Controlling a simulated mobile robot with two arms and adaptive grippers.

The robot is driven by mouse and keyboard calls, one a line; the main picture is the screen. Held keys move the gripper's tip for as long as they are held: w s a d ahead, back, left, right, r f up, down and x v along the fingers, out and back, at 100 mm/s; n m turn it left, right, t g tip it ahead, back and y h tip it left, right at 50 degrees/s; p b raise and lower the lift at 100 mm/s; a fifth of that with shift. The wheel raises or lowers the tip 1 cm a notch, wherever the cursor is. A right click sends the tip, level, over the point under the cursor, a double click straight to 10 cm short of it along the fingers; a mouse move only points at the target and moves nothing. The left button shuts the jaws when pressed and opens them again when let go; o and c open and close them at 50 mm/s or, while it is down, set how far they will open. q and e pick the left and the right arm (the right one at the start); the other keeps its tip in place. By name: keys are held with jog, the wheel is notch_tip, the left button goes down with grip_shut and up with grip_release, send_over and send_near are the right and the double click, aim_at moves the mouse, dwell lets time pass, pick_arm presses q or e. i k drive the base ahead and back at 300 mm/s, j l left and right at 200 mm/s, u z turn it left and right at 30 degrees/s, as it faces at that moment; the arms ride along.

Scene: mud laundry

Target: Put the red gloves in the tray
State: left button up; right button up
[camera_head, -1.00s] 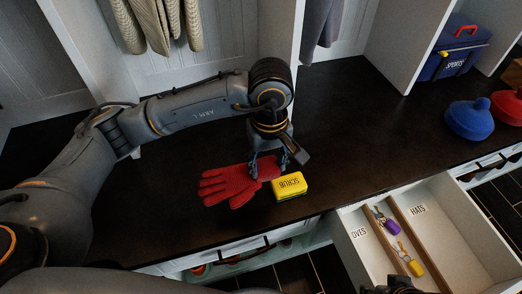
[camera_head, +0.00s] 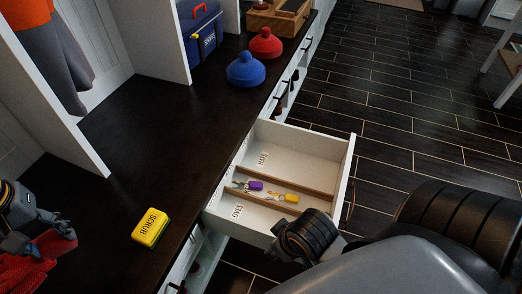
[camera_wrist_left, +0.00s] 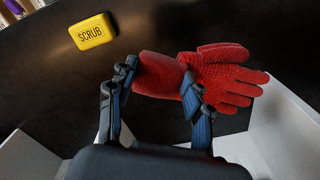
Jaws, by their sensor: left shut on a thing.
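The red gloves (camera_head: 22,272) are at the lower left edge of the head view, partly cut off. The left wrist view shows them (camera_wrist_left: 222,76) across my left gripper (camera_wrist_left: 160,95), with the fingers closed on the cuff end and the glove fingers pointing right. My left gripper also shows in the head view (camera_head: 48,243). A wooden tray-like box (camera_head: 276,22) stands on the far counter, with contents I cannot make out. My right arm comes in at the lower right; its dark end (camera_head: 308,236) is by the open drawer, with no fingertips clearly visible.
A yellow scrub sponge (camera_head: 151,227) lies on the dark counter (camera_head: 160,130). The open drawer (camera_head: 310,142) has dividers, labels and key tags. Blue (camera_head: 245,70) and red (camera_head: 265,44) domed things and a blue box (camera_head: 200,32) stand beyond. The middle counter is clear.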

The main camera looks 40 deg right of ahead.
aim_at(270, 226)
jog(key=k+j+z, duration=0.15)
jog(key=z, duration=0.15)
jog(key=k+z, duration=0.3)
jog(key=z, duration=1.7)
jog(key=k+l, duration=0.05)
